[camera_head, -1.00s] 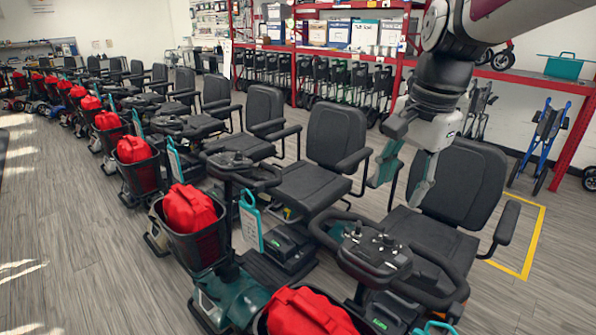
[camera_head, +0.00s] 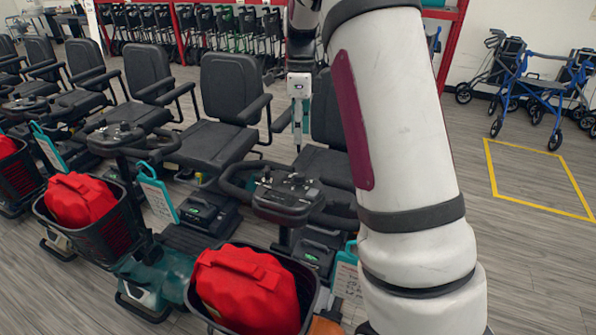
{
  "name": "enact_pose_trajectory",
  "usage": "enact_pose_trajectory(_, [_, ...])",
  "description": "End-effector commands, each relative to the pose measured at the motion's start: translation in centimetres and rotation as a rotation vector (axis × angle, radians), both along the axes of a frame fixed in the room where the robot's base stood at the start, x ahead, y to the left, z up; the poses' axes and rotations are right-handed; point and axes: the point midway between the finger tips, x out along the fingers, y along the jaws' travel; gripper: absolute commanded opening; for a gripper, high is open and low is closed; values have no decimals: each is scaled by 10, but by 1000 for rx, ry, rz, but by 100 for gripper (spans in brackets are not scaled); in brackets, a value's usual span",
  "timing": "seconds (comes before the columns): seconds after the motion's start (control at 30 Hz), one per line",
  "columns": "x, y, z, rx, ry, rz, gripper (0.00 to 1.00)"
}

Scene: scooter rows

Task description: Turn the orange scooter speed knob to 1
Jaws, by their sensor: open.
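The nearest scooter shows a patch of orange body (camera_head: 325,326) at the bottom, mostly hidden behind its red bag and my arm. Its dark control console (camera_head: 288,196) sits inside the black loop handlebar, with small knobs or levers on top. The speed knob and its number marks are too small to make out. My gripper (camera_head: 298,140) is open and empty, pointing down, seen nearly edge-on. In the picture it is just above the console, in front of the black seat; it appears apart from the console.
A red bag (camera_head: 246,290) sits in the nearest scooter's front basket. A teal-framed tag (camera_head: 157,192) stands by the neighbouring scooter on the left. More scooters line up leftward. A blue rollator (camera_head: 540,95) and a yellow floor outline (camera_head: 545,203) are at right, with open floor around.

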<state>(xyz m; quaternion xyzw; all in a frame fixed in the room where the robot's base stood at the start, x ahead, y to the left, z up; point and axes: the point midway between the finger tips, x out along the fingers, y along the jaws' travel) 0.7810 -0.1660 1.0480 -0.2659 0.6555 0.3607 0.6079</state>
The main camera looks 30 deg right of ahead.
Motion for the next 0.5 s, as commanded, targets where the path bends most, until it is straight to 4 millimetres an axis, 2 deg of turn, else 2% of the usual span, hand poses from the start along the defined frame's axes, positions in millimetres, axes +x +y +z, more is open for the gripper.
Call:
enact_pose_trajectory(0.3, [-9, 6, -61, 3, 4, 0, 47])
enact_pose_trajectory(0.5, [-13, 9, -95, 3, 3, 2, 47])
